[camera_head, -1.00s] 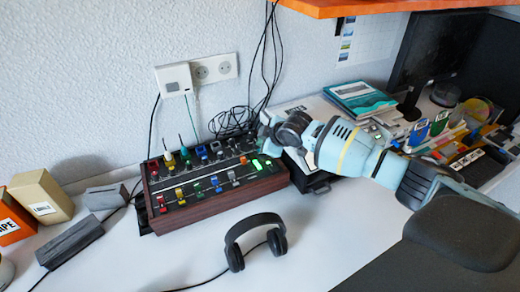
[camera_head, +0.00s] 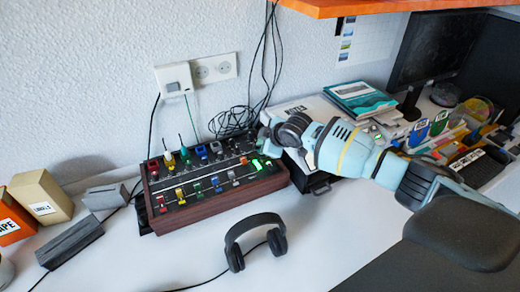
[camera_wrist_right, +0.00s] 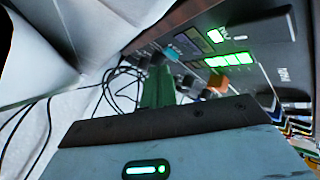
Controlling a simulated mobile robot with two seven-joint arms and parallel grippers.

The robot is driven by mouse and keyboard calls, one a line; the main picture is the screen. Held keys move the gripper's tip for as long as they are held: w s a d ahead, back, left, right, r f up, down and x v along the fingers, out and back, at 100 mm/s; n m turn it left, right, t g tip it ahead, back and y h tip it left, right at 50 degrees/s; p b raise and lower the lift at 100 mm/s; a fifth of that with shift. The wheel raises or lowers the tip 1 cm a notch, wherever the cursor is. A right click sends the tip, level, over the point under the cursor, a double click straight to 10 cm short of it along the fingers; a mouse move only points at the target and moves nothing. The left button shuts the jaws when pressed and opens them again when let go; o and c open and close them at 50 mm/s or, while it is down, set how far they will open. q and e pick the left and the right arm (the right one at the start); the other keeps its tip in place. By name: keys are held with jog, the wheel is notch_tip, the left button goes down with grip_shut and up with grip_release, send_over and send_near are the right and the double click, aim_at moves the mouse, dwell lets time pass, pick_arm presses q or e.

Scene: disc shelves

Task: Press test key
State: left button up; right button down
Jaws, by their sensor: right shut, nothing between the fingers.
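The control panel (camera_head: 213,180) with wooden sides stands on the desk by the wall. It bears coloured knobs and sliders and green lit blocks (camera_head: 262,164) at its right end. My right gripper (camera_head: 264,139) is shut and empty over the panel's back right corner. In the right wrist view, the shut green fingers (camera_wrist_right: 158,88) point at the panel face, beside a teal knob (camera_wrist_right: 171,53), an orange knob (camera_wrist_right: 218,84) and lit green blocks (camera_wrist_right: 230,60). I cannot tell which part is the test key, nor whether the fingertips touch the panel. My left gripper is not in view.
Black headphones (camera_head: 256,238) lie in front of the panel. Boxes (camera_head: 40,197) stand at the left. A teal book (camera_head: 360,98) lies behind my right arm. Loose black cables (camera_head: 232,120) lie behind the panel. The front of the white desk is mostly clear.

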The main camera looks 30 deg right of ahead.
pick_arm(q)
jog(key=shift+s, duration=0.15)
pick_arm(e)
jog(key=shift+f, duration=0.3)
